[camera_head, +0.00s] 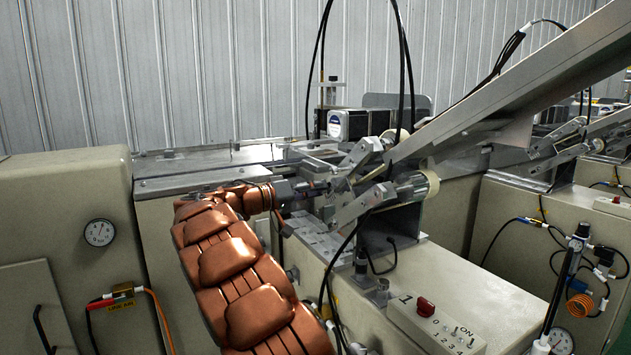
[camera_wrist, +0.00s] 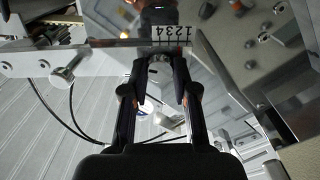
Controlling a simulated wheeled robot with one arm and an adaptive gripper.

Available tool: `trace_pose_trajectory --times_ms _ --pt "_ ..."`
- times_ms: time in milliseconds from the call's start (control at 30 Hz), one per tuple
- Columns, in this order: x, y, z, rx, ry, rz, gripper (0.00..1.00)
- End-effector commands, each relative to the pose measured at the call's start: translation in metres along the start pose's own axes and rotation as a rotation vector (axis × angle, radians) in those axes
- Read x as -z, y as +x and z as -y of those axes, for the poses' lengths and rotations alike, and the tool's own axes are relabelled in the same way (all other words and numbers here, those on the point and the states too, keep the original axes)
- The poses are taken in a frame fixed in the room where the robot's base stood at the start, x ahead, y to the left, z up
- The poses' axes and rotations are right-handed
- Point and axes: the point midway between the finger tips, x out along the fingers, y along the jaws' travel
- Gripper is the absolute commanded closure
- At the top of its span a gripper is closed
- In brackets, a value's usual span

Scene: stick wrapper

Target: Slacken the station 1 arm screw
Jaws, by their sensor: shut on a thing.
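My gripper (camera_head: 312,187) reaches in from the left to the metal arm linkage (camera_head: 365,200) of station 1. In the wrist view my black gripper (camera_wrist: 160,62) has its fingertips closed around the head of the arm screw (camera_wrist: 160,57), just below a small number scale (camera_wrist: 170,34). The fingertips cover most of the screw, so its thread and seat are hidden. In the head view the screw is too small to make out behind the fingers. A second silver screw (camera_wrist: 63,76) sticks out of the bar (camera_wrist: 100,60) to the left in the wrist view.
A panel marked 1 with a red switch (camera_head: 425,307) stands in front. A sloping metal chute (camera_head: 510,85) rises to the right above the linkage. Black cables (camera_head: 405,50) hang close by. A dial cabinet (camera_head: 70,200) stands at left.

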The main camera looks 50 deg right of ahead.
Motion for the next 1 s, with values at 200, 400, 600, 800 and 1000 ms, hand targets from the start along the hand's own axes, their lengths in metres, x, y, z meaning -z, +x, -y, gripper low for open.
trace_pose_trajectory --times_ms 200,400,600,800,1000 --pt "0.0046 0.0002 -0.0046 -0.003 -0.210 -0.001 1.00" --pt "0.0050 0.0002 -0.0049 -0.003 -0.399 0.000 1.00" --pt "0.0053 -0.0001 -0.0045 -0.002 -0.588 0.000 1.00" --pt "0.0045 0.0001 -0.0034 -0.002 -0.781 -0.001 1.00" --pt "0.0039 0.0000 -0.0028 0.000 -0.970 0.000 1.00"
